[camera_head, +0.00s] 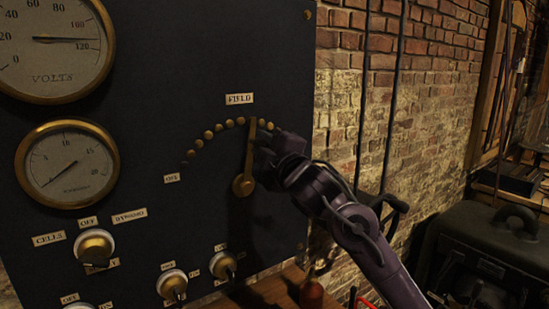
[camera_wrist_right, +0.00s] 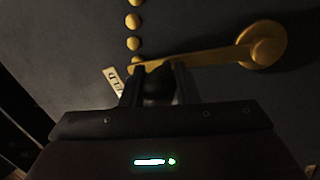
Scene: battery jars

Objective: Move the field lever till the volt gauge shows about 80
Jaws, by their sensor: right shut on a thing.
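The field lever (camera_head: 250,160) is a brass arm on a dark panel, pivoted on a round hub (camera_head: 243,186) and pointing almost straight up, tilted slightly right. Its tip is near the upper right of an arc of brass studs (camera_head: 219,128), below the FIELD label (camera_head: 239,99). My right gripper (camera_head: 262,147) is shut on the lever's upper part from the right. In the right wrist view the gripper's fingers (camera_wrist_right: 158,82) meet the lever (camera_wrist_right: 205,55) near its tip. The volt gauge (camera_head: 52,45) has its needle pointing right, just above the 120 figure. My left gripper is out of view.
A second, smaller gauge (camera_head: 67,163) sits below the volt gauge. Several brass switch knobs (camera_head: 94,247) line the lower panel. A brick wall (camera_head: 430,100) and a dark case (camera_head: 480,245) are to the right. Space in front of the arc's left half is clear.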

